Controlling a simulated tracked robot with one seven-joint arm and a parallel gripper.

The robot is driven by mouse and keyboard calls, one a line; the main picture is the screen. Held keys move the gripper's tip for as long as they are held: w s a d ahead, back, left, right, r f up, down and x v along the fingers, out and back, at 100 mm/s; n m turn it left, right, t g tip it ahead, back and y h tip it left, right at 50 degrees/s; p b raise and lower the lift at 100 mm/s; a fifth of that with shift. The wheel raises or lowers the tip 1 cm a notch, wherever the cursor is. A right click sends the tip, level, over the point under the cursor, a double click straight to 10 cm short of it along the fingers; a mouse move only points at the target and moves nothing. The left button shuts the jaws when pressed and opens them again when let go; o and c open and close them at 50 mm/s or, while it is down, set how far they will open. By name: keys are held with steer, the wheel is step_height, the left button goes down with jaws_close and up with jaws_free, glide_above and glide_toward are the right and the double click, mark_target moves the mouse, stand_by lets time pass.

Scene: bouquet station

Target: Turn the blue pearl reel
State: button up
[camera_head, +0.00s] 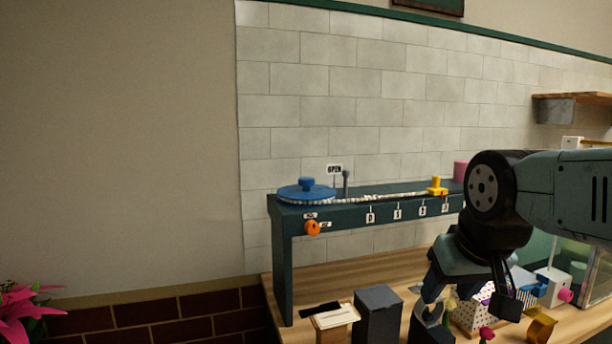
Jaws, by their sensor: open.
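The blue reel (299,194) is a flat disc with a raised blue knob. It lies at the left end of the dark green raised shelf (284,255). A strand of white pearls (350,199) runs from the reel to the right along the shelf top. My gripper (468,304) points down at the right of the picture, open, in front of the shelf and well to the right of the reel. It is apart from the reel. Small items behind and below its fingers are partly hidden by it.
An orange knob (312,228) is on the shelf front below the reel, beside small labels. A yellow piece (437,187) sits on the shelf's right. Dark grey box (378,312), small wooden box (335,318) and a polka-dot box (468,317) stand on the wooden table (290,335).

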steer(key=shift+o, duration=1.3)
steer(key=w+a+r+n, duration=0.1)
steer(key=w+r, duration=0.4)
steer(key=shift+r, duration=0.25)
step_height(320, 180, up, 18)
steer(key=n+g+y, duration=0.3)
steer(key=n, duration=0.6)
glide_above(307, 178)
steer(key=s+d, duration=0.4)
steer(key=shift+y, duration=0.3)
steer(key=x, duration=1.3)
steer(key=shift+w+d+f, duration=0.2)
steer(key=shift+w+f, duration=0.05)
steer(key=shift+f, duration=0.1)
steer(key=shift+c, duration=0.4)
